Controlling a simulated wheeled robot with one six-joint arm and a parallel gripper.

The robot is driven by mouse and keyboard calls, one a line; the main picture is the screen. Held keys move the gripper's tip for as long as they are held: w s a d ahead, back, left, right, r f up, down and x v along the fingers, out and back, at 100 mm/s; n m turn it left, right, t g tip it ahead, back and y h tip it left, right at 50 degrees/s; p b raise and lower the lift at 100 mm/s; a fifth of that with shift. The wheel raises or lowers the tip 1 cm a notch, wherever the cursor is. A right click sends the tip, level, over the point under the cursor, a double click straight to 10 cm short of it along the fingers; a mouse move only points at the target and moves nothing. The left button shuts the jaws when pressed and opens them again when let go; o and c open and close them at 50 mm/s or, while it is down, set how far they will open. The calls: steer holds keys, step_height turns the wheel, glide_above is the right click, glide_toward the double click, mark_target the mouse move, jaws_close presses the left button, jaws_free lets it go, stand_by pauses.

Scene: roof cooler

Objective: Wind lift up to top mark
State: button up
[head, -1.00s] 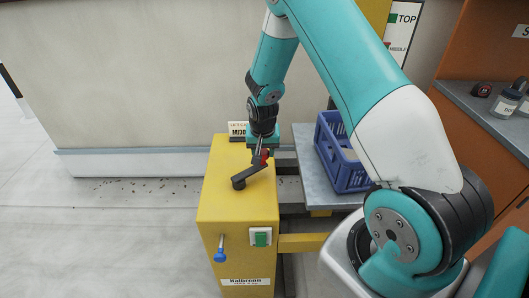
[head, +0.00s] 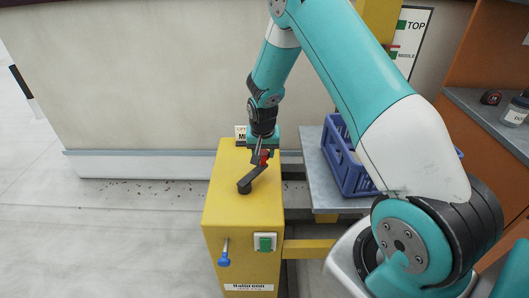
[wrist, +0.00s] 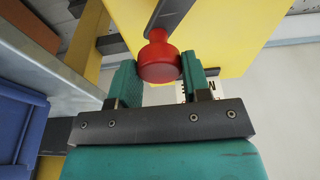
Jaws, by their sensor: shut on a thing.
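The crank (head: 255,176) is a dark arm on top of the yellow winch box (head: 243,215), with a red knob (wrist: 159,62) at its outer end. My gripper (wrist: 163,78) is shut on the red knob, with a green finger on each side of it. In the head view my gripper (head: 263,153) is at the back right of the box top, and the knob is partly hidden. The lift platform (head: 330,203) is a grey plate right of the box.
A blue crate (head: 350,172) stands on the platform, partly behind my arm. A blue-knobbed lever (head: 224,257) and a green switch (head: 265,242) are on the box front.

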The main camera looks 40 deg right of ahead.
steer(key=shift+w+d+r, duration=0.1)
steer(key=shift+w, duration=0.15)
steer(key=shift+w+a, duration=0.2)
steer(key=shift+w, duration=0.25)
steer(key=shift+w+a, duration=0.2)
steer(key=shift+w, duration=0.25)
steer(key=shift+w+a, duration=0.6)
steer(key=shift+w, duration=0.2)
steer(key=shift+w+a, duration=0.1)
steer(key=shift+w+a+b, duration=0.35)
steer(key=shift+w+a, duration=0.25)
steer(key=shift+a, duration=0.1)
